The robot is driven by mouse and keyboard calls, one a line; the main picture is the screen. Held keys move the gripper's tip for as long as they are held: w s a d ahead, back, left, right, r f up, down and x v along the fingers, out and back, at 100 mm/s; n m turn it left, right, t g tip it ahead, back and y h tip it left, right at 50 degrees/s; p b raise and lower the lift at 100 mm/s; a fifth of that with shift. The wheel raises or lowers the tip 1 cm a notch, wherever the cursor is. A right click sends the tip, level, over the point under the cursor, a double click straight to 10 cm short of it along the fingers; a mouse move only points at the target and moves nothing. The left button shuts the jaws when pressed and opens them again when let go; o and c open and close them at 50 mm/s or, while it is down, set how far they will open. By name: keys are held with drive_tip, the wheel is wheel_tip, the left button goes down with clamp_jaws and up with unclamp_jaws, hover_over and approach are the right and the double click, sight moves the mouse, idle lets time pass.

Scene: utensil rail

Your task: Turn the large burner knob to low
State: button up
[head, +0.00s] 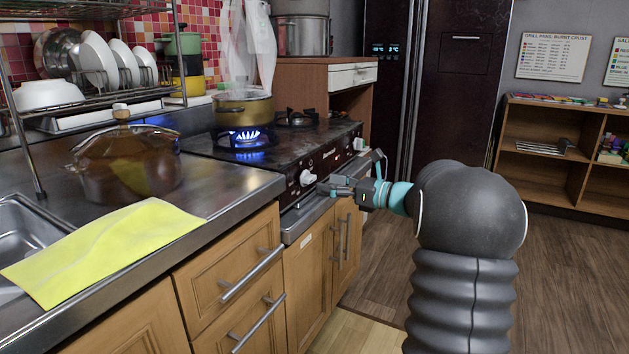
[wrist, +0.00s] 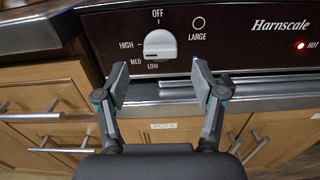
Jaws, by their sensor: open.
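The large burner knob (wrist: 160,46) is white and sits on the dark stove front, under OFF and left of the word LARGE. HIGH, MED and LOW are printed round its left and lower side. I cannot clearly tell which way its pointer faces. In the head view the knob (head: 307,178) is at the near end of the stove front. My gripper (wrist: 160,84) is open and empty, its fingers spread to either side below the knob, apart from it. In the head view my gripper (head: 326,188) is just right of and below the knob.
A blue flame (head: 248,137) burns beneath a pot (head: 244,108) on the stove. A second knob (head: 358,144) is farther along the panel. A red HOT light (wrist: 300,45) is lit. A metal rail (wrist: 255,88) runs below the panel. Floor right of the cabinets is clear.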

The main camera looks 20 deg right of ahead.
sight(313, 180)
drive_tip(key=shift+x, duration=2.4)
